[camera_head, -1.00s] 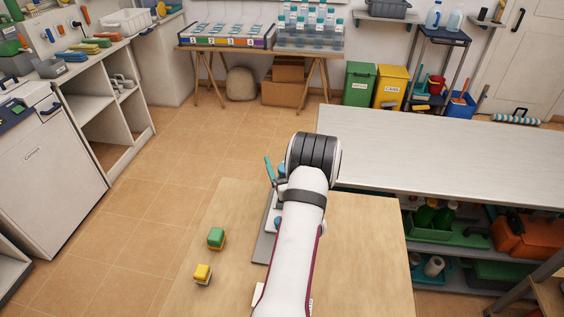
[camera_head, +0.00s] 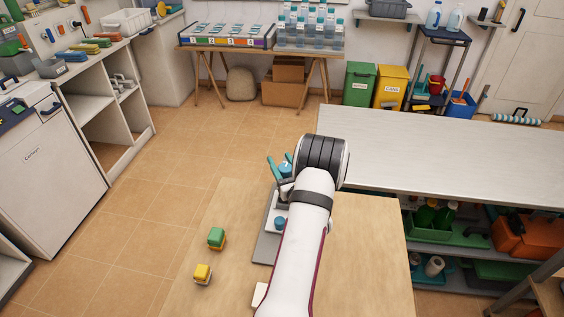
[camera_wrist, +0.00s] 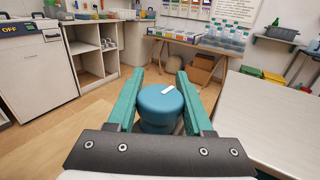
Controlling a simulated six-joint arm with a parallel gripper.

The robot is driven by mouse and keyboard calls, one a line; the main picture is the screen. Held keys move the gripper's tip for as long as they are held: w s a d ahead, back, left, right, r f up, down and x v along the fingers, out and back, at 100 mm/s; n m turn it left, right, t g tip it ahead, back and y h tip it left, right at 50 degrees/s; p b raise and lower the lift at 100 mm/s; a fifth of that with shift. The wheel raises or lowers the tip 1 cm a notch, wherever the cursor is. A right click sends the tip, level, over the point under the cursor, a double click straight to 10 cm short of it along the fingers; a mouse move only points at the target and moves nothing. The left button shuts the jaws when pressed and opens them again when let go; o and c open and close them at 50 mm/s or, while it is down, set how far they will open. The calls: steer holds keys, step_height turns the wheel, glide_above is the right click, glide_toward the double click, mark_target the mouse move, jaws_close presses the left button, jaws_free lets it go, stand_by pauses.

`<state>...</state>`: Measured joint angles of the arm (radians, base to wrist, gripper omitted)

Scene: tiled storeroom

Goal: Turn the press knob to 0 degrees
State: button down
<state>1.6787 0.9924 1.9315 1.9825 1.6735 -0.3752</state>
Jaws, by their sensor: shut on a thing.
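A blue round knob (camera_wrist: 160,106) with a short white mark on its top is between the two teal fingers of my gripper (camera_wrist: 158,98) in the wrist view. The mark slants up to the right. In the head view my gripper (camera_head: 279,164) is over the far end of a grey base plate (camera_head: 262,246), and the knob (camera_head: 285,169) shows in part between the fingers. My gripper is shut on the knob. A second, smaller blue round part (camera_head: 280,222) is nearer on the plate. My arm hides the plate's right side.
The plate is on a wooden table (camera_head: 362,270). A long pale bench (camera_head: 450,150) stands to the right, close to my wrist. The table's right side is clear.

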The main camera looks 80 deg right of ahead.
steer(key=shift+w+a+n+t+y, duration=0.25)
steer(key=shift+a+n+t+y, duration=0.25)
steer(key=shift+n+t+y, duration=1.5)
steer(key=shift+w+a+n+t+y, duration=0.3)
steer(key=shift+a+n+t+y, duration=0.45)
steer(key=shift+n+y, duration=2.3)
steer(key=shift+w+a+n+t+y, duration=0.3)
steer(key=shift+n+t+y, duration=1.25)
steer(key=shift+y, duration=2.4)
steer(key=shift+c, duration=1.5)
jaws_free()
steer(key=shift+s+h, duration=0.1)
steer(key=shift+h, duration=0.3)
